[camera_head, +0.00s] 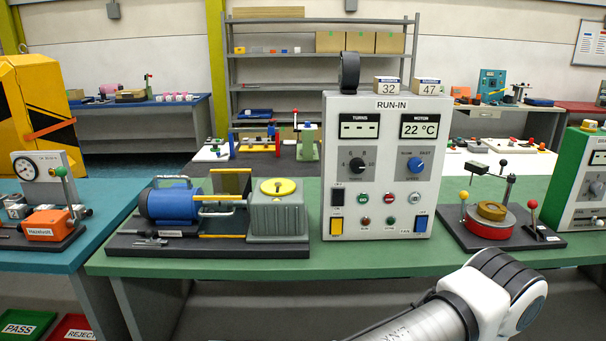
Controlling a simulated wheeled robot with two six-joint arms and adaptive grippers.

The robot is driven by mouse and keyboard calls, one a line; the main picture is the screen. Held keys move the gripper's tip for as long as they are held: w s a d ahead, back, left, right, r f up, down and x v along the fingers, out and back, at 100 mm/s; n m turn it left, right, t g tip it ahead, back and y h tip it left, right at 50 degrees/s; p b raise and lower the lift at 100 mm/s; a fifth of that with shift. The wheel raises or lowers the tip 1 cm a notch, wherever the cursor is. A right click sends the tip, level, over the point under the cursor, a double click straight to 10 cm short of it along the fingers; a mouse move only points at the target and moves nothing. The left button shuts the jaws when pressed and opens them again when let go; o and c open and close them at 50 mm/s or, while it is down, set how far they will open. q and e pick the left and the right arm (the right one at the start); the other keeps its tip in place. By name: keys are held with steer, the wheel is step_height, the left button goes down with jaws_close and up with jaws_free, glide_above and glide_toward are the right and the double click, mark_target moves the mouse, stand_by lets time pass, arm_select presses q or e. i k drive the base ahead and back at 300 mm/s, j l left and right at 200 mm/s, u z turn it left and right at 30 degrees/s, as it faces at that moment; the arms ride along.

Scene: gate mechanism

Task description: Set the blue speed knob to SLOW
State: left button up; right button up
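The blue speed knob (415,165) is on the upper right of the front of the RUN-IN control box (377,220), under the display reading 22 °C. Small labels sit above it to the left and right; the left one looks like SLOW, the right one is hard to read. A pale mark shows on the knob, but its exact pointing is too small to tell. One of my arm links is low in the picture at the bottom right, in front of the bench. Neither of my grippers is in view, and nothing touches the knob.
A black knob (357,165) sits left of the blue one, with buttons and switches below. A motor and gearbox rig (276,218) stands left on the green bench (300,262); a red turntable fixture (490,224) stands right. The bench strip before the box is clear.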

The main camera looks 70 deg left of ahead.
mark_target(415, 165)
steer(key=u, duration=1.7)
